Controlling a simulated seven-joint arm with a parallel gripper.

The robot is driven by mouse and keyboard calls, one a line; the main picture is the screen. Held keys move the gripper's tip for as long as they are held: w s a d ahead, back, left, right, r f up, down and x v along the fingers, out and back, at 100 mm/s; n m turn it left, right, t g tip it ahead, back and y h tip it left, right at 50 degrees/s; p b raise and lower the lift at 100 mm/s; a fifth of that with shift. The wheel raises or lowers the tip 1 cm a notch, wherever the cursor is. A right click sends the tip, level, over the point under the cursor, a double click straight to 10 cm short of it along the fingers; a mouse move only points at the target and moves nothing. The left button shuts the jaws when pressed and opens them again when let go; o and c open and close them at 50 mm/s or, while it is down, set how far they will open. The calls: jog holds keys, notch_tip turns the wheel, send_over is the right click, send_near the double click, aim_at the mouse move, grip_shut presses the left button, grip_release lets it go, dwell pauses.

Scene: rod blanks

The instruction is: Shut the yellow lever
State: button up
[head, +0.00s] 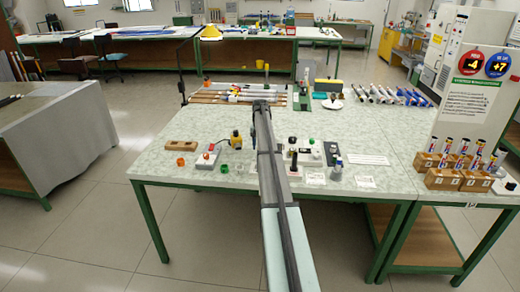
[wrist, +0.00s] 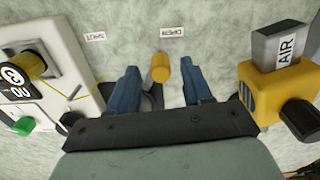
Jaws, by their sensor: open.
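The yellow lever (wrist: 160,67) shows its rounded yellow end in the wrist view, with a dark part below it. It stands between the two blue fingers of my gripper (wrist: 159,76). The fingers are open, with a gap on each side of the lever, and no contact shows. Two small white labels lie beyond it, one near the lever (wrist: 172,33) and one further left (wrist: 95,36); their print is upside down and hard to read. My gripper's black mount hides what is below the lever. In the head view my arm covers this spot.
A white box with a dial (wrist: 62,62) is close on the left. Small fixtures line the bench (head: 160,160) front; bare worktop shows behind.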

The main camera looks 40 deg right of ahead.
jog(key=shift+f, duration=1.05)
grip_shut()
